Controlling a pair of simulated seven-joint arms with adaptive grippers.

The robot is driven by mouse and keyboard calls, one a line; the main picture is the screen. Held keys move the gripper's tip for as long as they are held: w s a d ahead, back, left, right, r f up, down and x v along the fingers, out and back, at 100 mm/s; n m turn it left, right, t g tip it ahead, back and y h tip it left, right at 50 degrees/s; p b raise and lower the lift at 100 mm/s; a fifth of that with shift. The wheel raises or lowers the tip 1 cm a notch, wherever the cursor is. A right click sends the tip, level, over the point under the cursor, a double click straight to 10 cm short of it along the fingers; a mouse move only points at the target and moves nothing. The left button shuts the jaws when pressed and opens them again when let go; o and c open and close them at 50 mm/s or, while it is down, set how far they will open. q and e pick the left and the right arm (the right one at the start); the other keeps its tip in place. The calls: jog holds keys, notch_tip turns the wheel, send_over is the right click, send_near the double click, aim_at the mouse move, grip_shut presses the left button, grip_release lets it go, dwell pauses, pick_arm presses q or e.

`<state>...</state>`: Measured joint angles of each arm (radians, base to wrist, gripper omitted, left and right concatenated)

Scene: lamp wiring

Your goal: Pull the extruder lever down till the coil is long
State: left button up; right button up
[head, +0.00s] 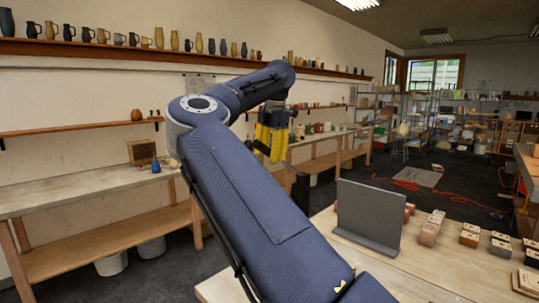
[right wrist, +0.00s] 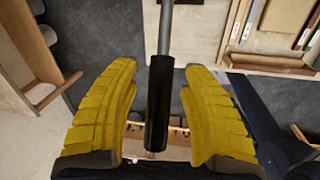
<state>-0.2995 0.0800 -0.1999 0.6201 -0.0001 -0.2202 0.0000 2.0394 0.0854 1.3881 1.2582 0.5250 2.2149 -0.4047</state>
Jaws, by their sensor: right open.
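The lever shows in the right wrist view as a grey rod ending in a black grip (right wrist: 160,105). My right gripper (right wrist: 160,67) is open, with its yellow fingers on either side of the black grip. In the head view my right gripper (head: 270,140) is seen beyond my blue arm, which covers much of the middle. I cannot make out the extruder body or any coil in either view. My left gripper is not in view.
A dark grey upright plate (head: 368,213) stands on the wooden table (head: 440,270), with several small blocks (head: 430,228) to its right. A long workbench (head: 85,187) runs along the left wall. A shelf (head: 120,49) of mugs and vases is above.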

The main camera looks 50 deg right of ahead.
grip_shut()
dwell(0.3)
dwell(0.3)
